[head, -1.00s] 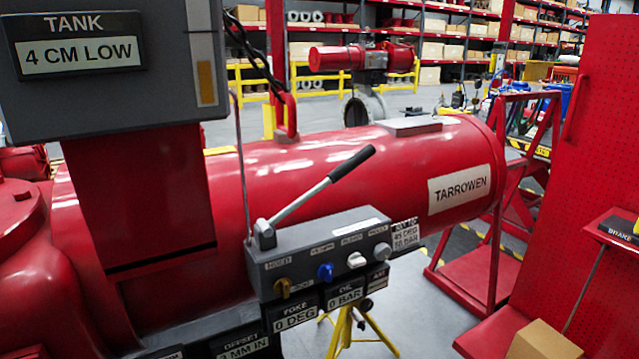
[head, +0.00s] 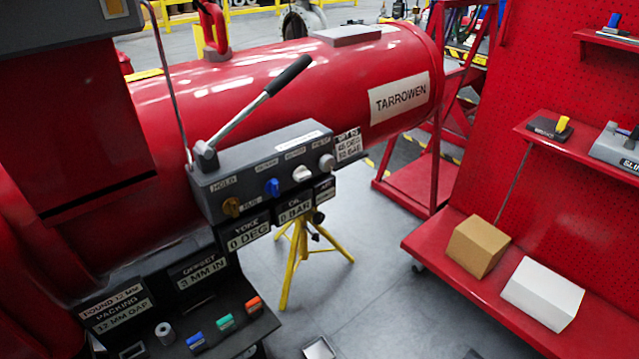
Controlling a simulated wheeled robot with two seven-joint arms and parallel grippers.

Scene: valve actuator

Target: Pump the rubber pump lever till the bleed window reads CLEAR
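The pump lever (head: 240,117) is a silver rod with a black rubber grip (head: 289,76) at its upper right end. It rises at a slant from a pivot on the left end of the grey control block (head: 262,168), on the front of the red TARROWEN cylinder (head: 290,85). Plates below read YOKE 0 DEG (head: 248,234) and OIL 0 BAR (head: 295,207). I cannot read a bleed window. Neither gripper is in view.
A black tray (head: 195,335) with small coloured pieces is at lower left, beside OFFSET and PACKING plates. A yellow stand (head: 293,262) is under the block. On the right, a red rack (head: 470,285) holds a brown box (head: 478,246) and a white box (head: 543,293). Grey floor lies between.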

